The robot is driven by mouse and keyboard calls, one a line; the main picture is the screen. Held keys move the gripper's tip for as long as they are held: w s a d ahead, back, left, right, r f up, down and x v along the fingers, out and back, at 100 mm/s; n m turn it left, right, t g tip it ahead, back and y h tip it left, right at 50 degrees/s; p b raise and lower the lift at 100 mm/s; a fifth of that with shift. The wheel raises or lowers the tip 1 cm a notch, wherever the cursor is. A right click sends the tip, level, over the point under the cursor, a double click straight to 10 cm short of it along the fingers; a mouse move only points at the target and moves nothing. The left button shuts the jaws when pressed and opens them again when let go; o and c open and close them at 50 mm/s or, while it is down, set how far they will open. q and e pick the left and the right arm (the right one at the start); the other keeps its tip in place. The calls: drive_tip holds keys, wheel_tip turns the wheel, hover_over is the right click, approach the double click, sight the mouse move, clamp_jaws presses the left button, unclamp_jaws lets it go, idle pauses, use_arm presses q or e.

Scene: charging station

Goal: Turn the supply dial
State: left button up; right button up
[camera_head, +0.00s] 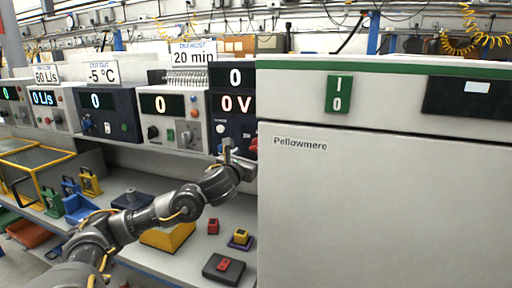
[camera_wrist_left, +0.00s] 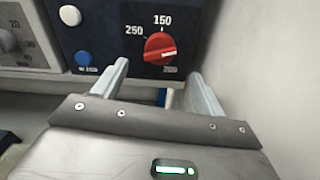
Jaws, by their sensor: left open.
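The red supply dial (camera_wrist_left: 160,47) is on a dark blue panel, with 250 to its left, 150 above it and a label too blurred to read at lower right. Its white mark lies on the right side of the knob. In the head view the dial (camera_head: 253,145) is partly hidden by my gripper, on the supply unit (camera_head: 217,128) whose lower display reads 0 V. My left gripper (camera_wrist_left: 159,71) is open, its fingers apart below and to either side of the dial, with no contact visible. It also shows in the head view (camera_head: 238,153). My right gripper is out of view.
A large white Pellowmere cabinet (camera_head: 350,200) stands close on the right of my left gripper. A white knob (camera_wrist_left: 70,15) and a blue button (camera_wrist_left: 83,58) share the dial's panel. Several instruments line the shelf to the left. Coloured blocks lie on the bench (camera_head: 190,262) below.

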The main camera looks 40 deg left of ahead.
use_arm(q)
drive_tip(key=p+x, duration=0.2)
drive_tip(key=x, duration=0.6)
drive_tip(key=shift+w+p, duration=0.15)
drive_tip(key=shift+p, duration=0.25)
drive_tip(key=c, duration=1)
drive_tip(key=shift+o, duration=0.2)
